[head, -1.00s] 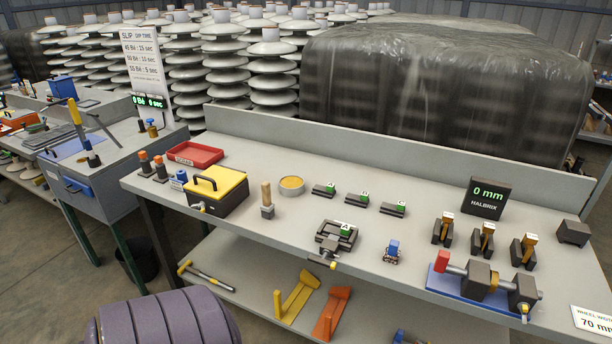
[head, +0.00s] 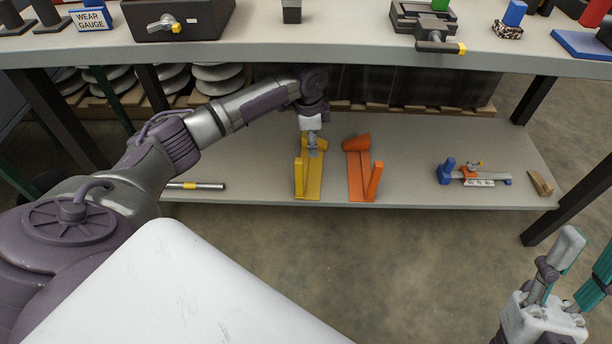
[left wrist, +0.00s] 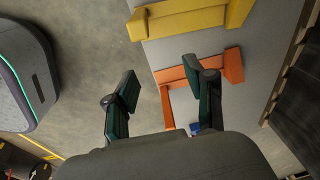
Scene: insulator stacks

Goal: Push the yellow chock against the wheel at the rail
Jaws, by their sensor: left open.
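The yellow chock (head: 308,187) lies on the lower shelf of the bench, with its long plate pointing toward the front edge. It also shows at the top of the left wrist view (left wrist: 190,20). My left gripper (head: 314,148) reaches down over the chock in the head view and partly hides it. In the left wrist view its two fingers (left wrist: 160,78) are spread with nothing between them. Whether it touches the chock is unclear. My right gripper (head: 585,262) is at the lower right, fingers apart, partly cut off by the frame. No wheel or rail can be made out.
An orange chock (head: 356,182) lies just right of the yellow one on the lower shelf (head: 250,160). A blue-ended tool (head: 490,177) and a metal rod (head: 200,185) also lie there. The bench top (head: 350,52) overhangs the shelf. Floor in front is clear.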

